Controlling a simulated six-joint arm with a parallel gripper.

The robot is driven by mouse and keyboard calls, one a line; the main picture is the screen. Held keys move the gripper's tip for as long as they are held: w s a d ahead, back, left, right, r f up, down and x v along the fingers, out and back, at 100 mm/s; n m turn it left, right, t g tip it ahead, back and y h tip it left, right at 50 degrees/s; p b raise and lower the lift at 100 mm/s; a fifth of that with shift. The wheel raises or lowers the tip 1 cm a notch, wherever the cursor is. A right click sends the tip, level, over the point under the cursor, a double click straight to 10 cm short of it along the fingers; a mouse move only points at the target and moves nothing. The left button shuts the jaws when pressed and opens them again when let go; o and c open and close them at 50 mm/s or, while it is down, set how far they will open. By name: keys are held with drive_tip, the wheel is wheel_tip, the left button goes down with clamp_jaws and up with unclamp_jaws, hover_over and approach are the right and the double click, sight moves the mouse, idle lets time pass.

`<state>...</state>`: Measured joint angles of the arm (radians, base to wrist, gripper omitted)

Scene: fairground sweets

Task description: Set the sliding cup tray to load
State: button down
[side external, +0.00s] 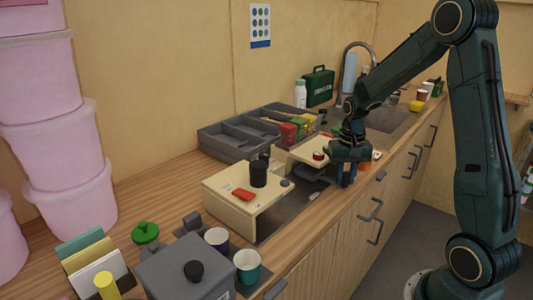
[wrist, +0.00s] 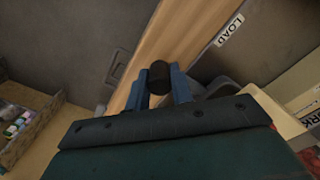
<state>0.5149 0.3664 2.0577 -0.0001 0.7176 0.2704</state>
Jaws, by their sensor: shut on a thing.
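My gripper (wrist: 160,88) is shut on a black round knob (wrist: 159,76), with one blue finger on each side of it in the wrist view. In the side view my gripper (side external: 346,180) is at the counter's front edge, by the right part of a cream machine (side external: 228,205); the knob is hidden there. A dark grey piece (side external: 311,172), which looks like the sliding cup tray, lies low beside my gripper. A white LOAD label (wrist: 229,30) shows up and right of the knob. A second label, partly cut off and seeming to read WORK (wrist: 311,113), is at the right edge.
A black cup-like part (side external: 258,174) and a red piece (side external: 243,195) are on the machine's top. A grey divided organizer (side external: 226,146) stands behind it. Purple (side external: 216,240) and teal (side external: 247,266) cups and a grey box (side external: 185,272) are in front.

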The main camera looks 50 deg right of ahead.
drive_tip(key=a, duration=1.1)
drive_tip(key=shift+a, duration=0.25)
drive_tip(key=c, duration=1.2)
unclamp_jaws()
drive_tip(key=shift+r, duration=0.1)
wheel_tip(320, 180, up, 14)
